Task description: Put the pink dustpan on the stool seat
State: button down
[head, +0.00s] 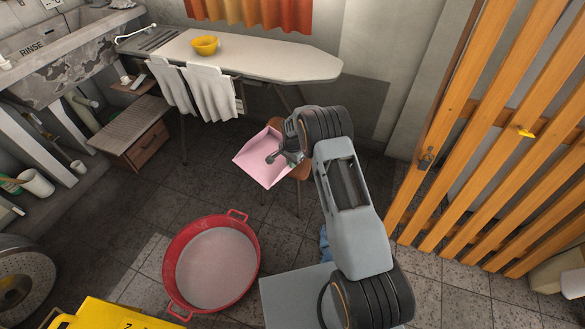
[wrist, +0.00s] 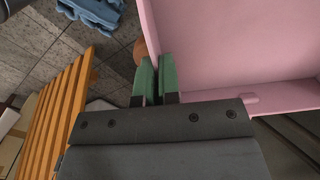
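The pink dustpan (head: 260,168) is in the middle of the head view, at the brown stool seat (head: 301,172), and overhangs it to the left. I cannot tell whether it touches the seat. The dustpan (wrist: 225,40) fills the upper right of the wrist view. My gripper (head: 273,158) is at the dustpan's edge. In the wrist view its green fingers (wrist: 155,80) are close together at the dustpan's side wall and look shut on it. My arm hides part of the stool. A small brown patch, likely the seat, shows beside the fingers.
A red tub (head: 212,262) is on the floor in front. An orange slatted screen (head: 480,130) is to the right. Floor left of the stool is clear.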

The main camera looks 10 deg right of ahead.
jog(key=shift+w+f, duration=0.1)
jog(key=shift+f, duration=1.5)
jog(key=shift+f+b, duration=0.15)
jog(key=shift+b, duration=0.2)
jog(key=shift+f, duration=0.15)
jog(key=c, duration=1.3)
grip_release()
jog(key=shift+c, duration=0.2)
